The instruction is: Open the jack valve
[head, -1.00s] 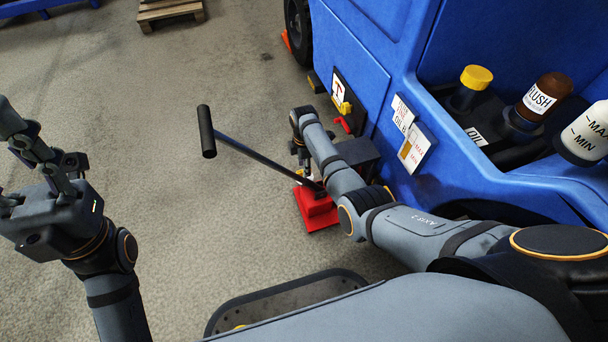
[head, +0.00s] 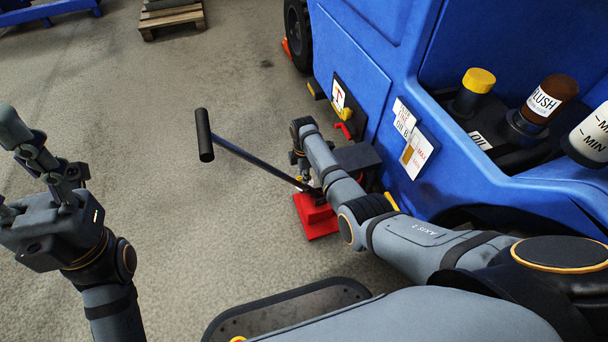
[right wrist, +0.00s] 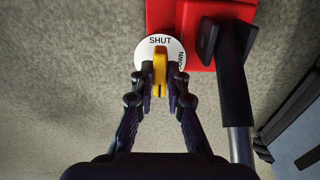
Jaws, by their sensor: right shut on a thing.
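The red jack (head: 316,217) stands on the floor beside the blue vehicle, its long black-gripped handle (head: 205,135) slanting up to the left. In the right wrist view, a white round dial (right wrist: 144,48) lettered SHUT, with other lettering partly hidden at its right, sits beside the red jack body (right wrist: 165,14). A yellow valve lever (right wrist: 160,72) lies across the dial, one end by the word SHUT. My right gripper (right wrist: 159,78) is shut on the lever, one finger on each side. In the head view my arm mostly hides it. My left gripper (head: 12,170) is open and empty, far from the jack.
The blue vehicle (head: 355,55) fills the right side, with yellow-capped (head: 478,80) and brown (head: 550,98) bottles in its recess. The jack handle's dark bar (right wrist: 235,90) runs close to my right gripper. A wooden pallet (head: 172,18) lies far back; the left floor is clear.

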